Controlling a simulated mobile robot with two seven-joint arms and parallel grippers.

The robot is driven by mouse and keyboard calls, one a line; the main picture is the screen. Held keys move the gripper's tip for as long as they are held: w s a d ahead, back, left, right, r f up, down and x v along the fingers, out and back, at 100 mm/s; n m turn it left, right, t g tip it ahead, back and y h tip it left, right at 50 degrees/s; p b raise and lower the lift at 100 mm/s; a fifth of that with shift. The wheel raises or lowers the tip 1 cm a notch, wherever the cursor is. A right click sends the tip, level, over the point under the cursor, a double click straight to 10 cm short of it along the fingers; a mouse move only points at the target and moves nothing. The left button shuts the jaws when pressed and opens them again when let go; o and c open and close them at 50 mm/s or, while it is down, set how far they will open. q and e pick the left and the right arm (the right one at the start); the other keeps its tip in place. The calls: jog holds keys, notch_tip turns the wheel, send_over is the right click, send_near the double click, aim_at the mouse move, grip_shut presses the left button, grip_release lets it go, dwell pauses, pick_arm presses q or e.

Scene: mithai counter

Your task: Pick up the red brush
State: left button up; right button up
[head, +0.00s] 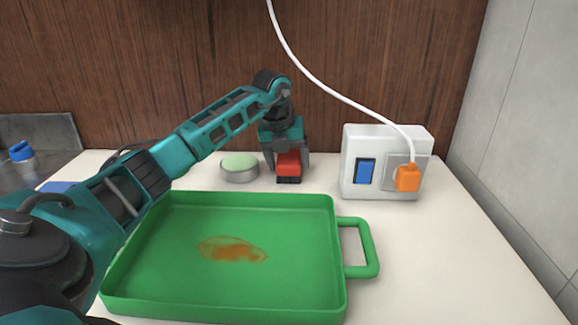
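The red brush (288,163) is a small red block with a dark underside, at the back of the white counter near the wooden wall. My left gripper (287,166) reaches over the green tray and points down at the brush. Its dark fingers stand on the left and right sides of the brush. The brush sits between them, low at the counter top. I cannot tell whether the fingers press on it. My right gripper is not in view.
A green tray (340,262) with an orange-brown stain and a side handle fills the front. A round tin with a pale green top (239,165) stands left of the brush. A white socket box (385,135) with an orange plug (408,178) and white cable stands right. The right counter is clear.

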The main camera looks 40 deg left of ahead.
aim_at(288, 156)
pick_arm(q)
jog(key=c, duration=0.7)
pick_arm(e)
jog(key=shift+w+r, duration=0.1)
pick_arm(q)
jog(key=shift+r, duration=0.1)
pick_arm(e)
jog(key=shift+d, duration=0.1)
pick_arm(q)
notch_tip(288, 156, up, 20)
jog(key=p, duration=0.4)
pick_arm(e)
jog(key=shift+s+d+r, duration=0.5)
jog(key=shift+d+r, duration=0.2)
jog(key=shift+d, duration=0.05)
